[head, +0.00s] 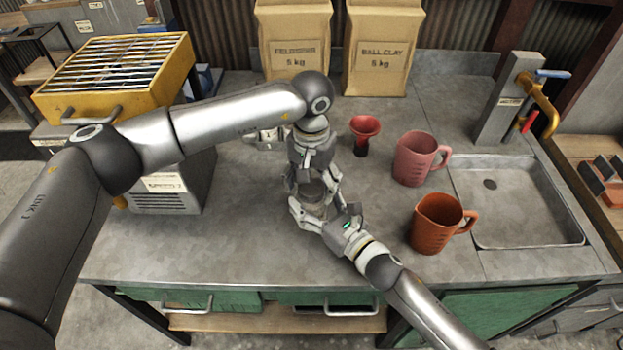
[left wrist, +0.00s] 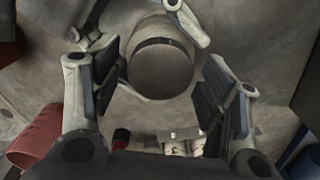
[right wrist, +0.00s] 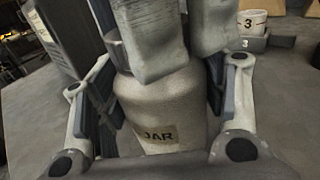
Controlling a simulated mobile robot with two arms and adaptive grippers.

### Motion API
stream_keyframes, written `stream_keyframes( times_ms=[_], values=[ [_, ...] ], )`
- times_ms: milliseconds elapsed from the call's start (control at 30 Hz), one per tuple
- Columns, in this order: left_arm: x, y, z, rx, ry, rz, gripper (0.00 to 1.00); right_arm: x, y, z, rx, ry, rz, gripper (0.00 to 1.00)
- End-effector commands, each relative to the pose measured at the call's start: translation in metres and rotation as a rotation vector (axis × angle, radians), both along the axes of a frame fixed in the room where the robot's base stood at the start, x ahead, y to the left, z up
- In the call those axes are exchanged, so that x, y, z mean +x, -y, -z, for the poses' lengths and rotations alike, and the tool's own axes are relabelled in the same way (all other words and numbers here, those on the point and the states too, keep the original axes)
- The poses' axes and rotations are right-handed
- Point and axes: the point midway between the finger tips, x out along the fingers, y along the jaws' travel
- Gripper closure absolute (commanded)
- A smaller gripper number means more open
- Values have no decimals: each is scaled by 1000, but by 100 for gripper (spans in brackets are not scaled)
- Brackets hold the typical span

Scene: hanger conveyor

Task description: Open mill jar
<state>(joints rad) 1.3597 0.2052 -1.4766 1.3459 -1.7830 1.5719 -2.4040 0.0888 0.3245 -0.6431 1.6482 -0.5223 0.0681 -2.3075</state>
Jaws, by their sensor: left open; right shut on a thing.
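The mill jar is a pale grey pot with a label reading JAR; it stands upright on the counter in the right wrist view (right wrist: 160,105). In the head view it is mostly hidden between my two grippers. Its round grey top (left wrist: 160,68) shows from above in the left wrist view. My right gripper (head: 322,213) is shut on the jar's body from the front, a finger on each side. My left gripper (head: 314,183) points down over the jar. Its fingers are open on either side of the top, with gaps visible between pads and rim.
A red funnel-shaped item (head: 365,128), a pink jug (head: 416,158) and an orange jug (head: 436,225) stand right of the jar. Small white cups (head: 268,138) sit behind it. A sink (head: 520,205) is at right, a yellow grate-topped machine (head: 120,75) at left. Front counter is clear.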

Motion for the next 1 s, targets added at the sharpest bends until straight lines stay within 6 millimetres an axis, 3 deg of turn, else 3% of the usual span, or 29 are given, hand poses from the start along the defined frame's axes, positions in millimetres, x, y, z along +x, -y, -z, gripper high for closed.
stream_keyframes(
  times_ms=[33,400,633,1000],
  values=[
    [0,0,0,0,0,0,33,0,0,1,-1,-2,0,100],
    [0,0,0,0,-1,0,79,0,0,1,-1,-2,0,100],
    [0,0,0,-1,-1,-125,79,0,0,1,-1,-2,0,100],
    [-1,1,-1,-1,-2,-696,80,0,0,1,-1,-2,0,100]
  ],
)
